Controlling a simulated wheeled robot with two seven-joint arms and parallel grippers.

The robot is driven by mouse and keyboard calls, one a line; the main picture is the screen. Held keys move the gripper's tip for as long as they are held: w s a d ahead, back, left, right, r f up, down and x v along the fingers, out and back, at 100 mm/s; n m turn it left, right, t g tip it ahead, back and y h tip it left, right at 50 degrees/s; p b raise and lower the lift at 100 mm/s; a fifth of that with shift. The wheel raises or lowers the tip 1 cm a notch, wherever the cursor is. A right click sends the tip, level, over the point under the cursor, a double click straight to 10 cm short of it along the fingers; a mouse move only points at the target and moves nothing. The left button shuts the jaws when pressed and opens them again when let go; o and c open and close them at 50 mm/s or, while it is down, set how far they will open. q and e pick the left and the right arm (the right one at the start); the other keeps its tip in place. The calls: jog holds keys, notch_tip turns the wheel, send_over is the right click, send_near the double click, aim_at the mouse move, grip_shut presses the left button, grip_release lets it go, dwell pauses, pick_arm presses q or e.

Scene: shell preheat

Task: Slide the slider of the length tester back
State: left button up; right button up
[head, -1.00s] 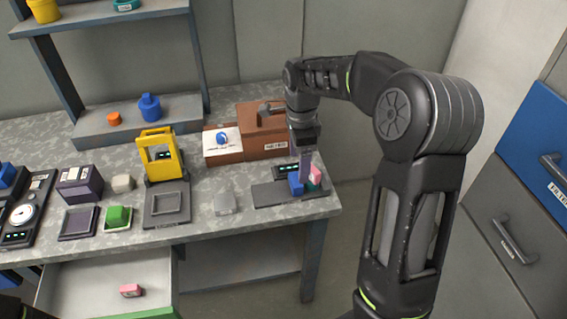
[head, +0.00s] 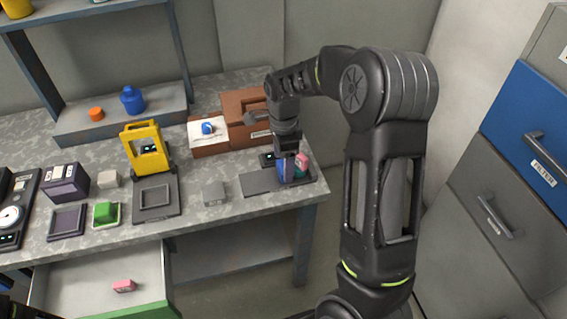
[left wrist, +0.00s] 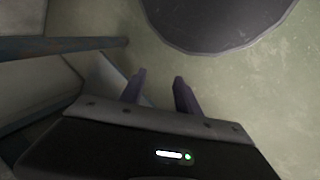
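The length tester (head: 258,182) is a dark flat device near the right front corner of the workbench. Its blue slider (head: 288,174) stands on the base, with a pink block (head: 301,163) close beside it on the right. My right gripper (head: 287,158) points down over the tester, at the blue slider. Its fingertips are largely hidden there, so I cannot tell whether it grips the slider. My left gripper (left wrist: 158,88) shows two separated fingers with nothing between them in the left wrist view, away from the tester.
A grey block (head: 213,193) lies left of the tester. A brown box (head: 246,115) stands behind it. A yellow frame device (head: 143,145) and a green block (head: 105,211) are further left. An open drawer (head: 75,285) holds another pink block (head: 123,286). Blue-fronted drawers (head: 540,130) stand at right.

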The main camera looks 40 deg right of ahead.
jog(key=shift+f, duration=0.75)
grip_shut()
dwell(0.4)
